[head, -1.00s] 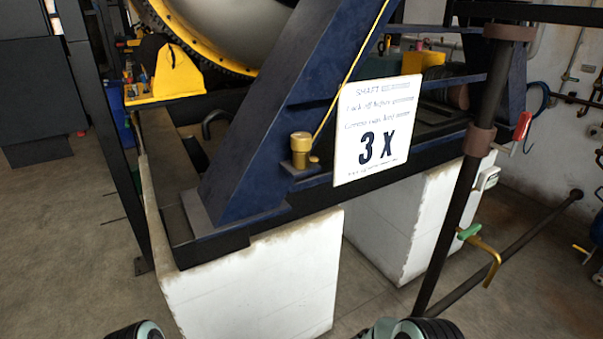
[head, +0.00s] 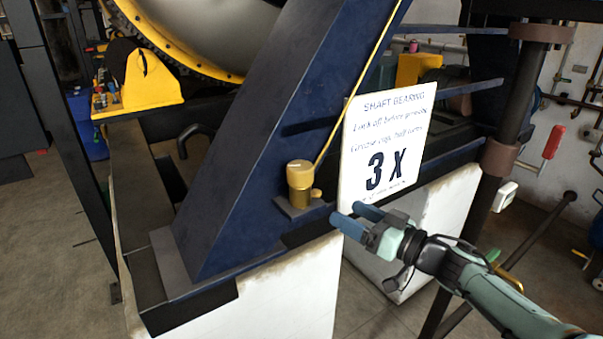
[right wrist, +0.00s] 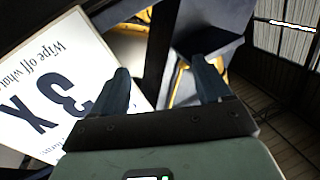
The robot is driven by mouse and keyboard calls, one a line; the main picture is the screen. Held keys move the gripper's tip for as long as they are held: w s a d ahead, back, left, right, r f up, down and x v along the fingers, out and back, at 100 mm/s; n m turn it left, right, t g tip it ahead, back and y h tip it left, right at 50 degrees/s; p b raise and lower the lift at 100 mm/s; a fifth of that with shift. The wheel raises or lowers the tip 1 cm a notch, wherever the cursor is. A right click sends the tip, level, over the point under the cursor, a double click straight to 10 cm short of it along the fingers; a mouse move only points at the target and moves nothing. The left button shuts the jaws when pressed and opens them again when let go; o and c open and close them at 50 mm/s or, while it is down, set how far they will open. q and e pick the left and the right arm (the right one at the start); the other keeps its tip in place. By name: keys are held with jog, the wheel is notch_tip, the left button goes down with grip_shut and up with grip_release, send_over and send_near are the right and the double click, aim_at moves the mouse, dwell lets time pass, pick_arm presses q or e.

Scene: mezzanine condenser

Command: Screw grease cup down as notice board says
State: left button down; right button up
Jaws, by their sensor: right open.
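The brass grease cup (head: 300,183) stands upright on a small plate at the foot of the blue sloping beam. A yellow pipe runs up the beam from beside it. The white notice board (head: 384,150) stands just right of the cup; it reads "SHAFT BEARING", a line on grease cup half turns, and a large "3 X". My right gripper (head: 350,216) is open and empty, below the board and right of the cup, apart from the cup. In the right wrist view the board (right wrist: 50,85) is upside down at left, and the cup cannot be made out. My left gripper is not in view.
The blue beam (head: 270,120) rises left of the cup. A dark upright post (head: 505,130) stands right of the board, with a red-handled lever (head: 553,142) beyond it. White plinths (head: 270,295) carry the frame. Bare floor lies at left.

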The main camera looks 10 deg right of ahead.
aim_at(310, 171)
jog(key=s+a+r+n+g, duration=0.1)
jog(key=s+r+n, duration=0.2)
jog(key=s+r, duration=0.65)
jog(key=shift+y, duration=0.4)
jog(key=x, duration=0.4)
jog(key=p+x, duration=0.1)
jog(key=x, duration=0.4)
jog(key=r+x, duration=0.1)
jog(key=x, duration=0.4)
jog(key=shift+w+d+p, duration=0.2)
jog(key=shift+w+p, duration=0.15)
jog(key=shift+w, duration=0.05)
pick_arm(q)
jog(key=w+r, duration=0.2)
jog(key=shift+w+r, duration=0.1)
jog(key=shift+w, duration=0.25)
pick_arm(e)
jog(key=c, duration=1)
jog(key=shift+s, duration=0.1)
jog(key=shift+c, duration=0.2)
jog(key=shift+r+t+h, duration=0.1)
jog(key=shift+t+h, duration=0.2)
jog(key=shift+h, duration=0.1)
